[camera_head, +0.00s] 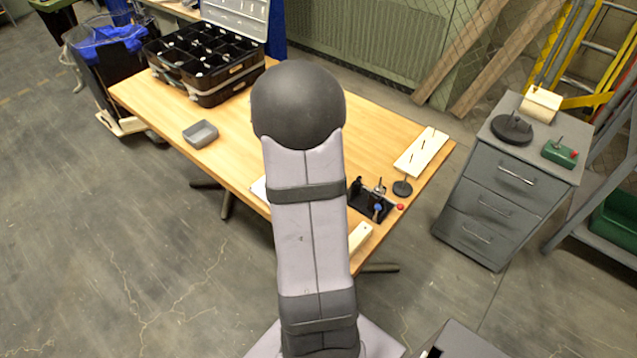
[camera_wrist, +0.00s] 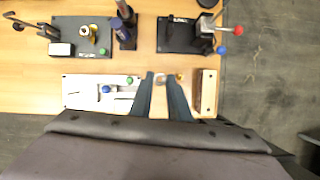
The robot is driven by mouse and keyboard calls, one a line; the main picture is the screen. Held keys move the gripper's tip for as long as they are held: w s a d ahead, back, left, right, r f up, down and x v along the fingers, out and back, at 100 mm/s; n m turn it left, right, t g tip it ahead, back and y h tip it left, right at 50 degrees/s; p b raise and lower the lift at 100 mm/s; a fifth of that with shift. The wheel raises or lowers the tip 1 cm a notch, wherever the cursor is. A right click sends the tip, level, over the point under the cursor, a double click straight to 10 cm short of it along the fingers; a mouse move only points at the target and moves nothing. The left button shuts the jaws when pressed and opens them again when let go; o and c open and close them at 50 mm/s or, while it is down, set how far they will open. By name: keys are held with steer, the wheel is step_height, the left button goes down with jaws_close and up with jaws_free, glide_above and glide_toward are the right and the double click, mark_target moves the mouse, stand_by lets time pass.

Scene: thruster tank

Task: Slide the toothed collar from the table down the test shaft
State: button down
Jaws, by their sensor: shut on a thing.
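My gripper (camera_wrist: 160,77) shows in the wrist view, its two dark blue-grey fingers close together and pointing toward the table. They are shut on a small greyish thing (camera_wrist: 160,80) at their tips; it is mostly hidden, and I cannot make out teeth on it. In the head view my own arm hides the gripper. A dark upright post (camera_wrist: 125,24) stands ahead and left of the fingers in the wrist view. I cannot tell which upright is the test shaft.
A black fixture (camera_wrist: 183,38) with red and blue knobs stands ahead right. A white board (camera_wrist: 90,103) lies left of the fingers, a wooden block (camera_wrist: 207,92) right. The table (camera_head: 220,165) also holds a compartment case (camera_head: 222,92), a grey tray (camera_head: 200,134) and a pegged board (camera_head: 421,152).

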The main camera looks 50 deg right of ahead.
steer(key=s+d+m+g+p, duration=0.1)
steer(key=s+d+m+p, duration=0.25)
steer(key=s+p, duration=0.5)
steer(key=s+d+m+g+p, duration=0.1)
steer(key=s+d+m+p, duration=0.1)
steer(key=s+d+p, duration=0.5)
steer(key=w+d+r+n+t+p, duration=0.1)
steer(key=w+d+r+n+t, duration=0.1)
steer(key=d+n, duration=0.4)
steer(key=w+d, duration=0.1)
steer(key=d, duration=0.4)
steer(key=shift+d, duration=0.4)
steer(key=shift+f+b, duration=1.95)
steer(key=shift+b, duration=0.25)
